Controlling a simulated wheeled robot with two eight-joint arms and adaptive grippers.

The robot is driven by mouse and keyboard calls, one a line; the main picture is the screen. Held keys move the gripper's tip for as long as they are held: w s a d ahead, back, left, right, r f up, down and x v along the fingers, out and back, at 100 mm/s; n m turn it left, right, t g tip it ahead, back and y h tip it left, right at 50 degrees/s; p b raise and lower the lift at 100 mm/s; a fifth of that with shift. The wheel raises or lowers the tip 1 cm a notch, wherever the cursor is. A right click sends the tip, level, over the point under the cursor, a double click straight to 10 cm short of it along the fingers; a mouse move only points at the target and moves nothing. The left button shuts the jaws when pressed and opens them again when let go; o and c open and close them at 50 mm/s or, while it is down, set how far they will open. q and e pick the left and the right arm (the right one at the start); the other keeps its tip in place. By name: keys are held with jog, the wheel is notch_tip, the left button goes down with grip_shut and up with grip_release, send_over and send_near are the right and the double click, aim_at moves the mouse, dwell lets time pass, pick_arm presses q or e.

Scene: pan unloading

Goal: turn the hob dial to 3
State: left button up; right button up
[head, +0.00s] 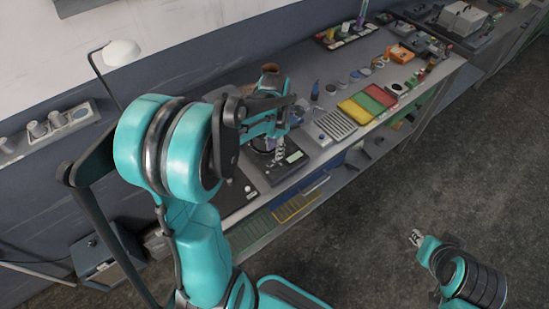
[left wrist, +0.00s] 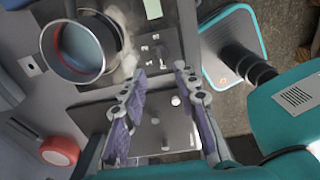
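In the left wrist view, my left gripper (left wrist: 160,69) is open, its two purple-padded fingers apart with nothing between the tips. Below and between the fingers lies a dark flat panel (left wrist: 150,138) with a small pale round knob (left wrist: 176,100), possibly the hob dial; its setting cannot be read. A round metal pan (left wrist: 82,72) stands to the left of the fingertips. In the head view, my left gripper (head: 277,153) is over the bench near a dark plate (head: 232,196) with a small white knob (head: 248,188). My right gripper (head: 416,238) is over the floor, its fingers too small to judge.
A red round button (left wrist: 58,150) is at lower left in the wrist view. A white lamp (head: 121,52) stands at the left.

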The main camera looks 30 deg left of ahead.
aim_at(275, 164)
pick_arm(q)
notch_tip(275, 164, down, 8)
jog(key=shift+r+b, duration=0.1)
jog(key=shift+b, duration=0.9)
grip_shut()
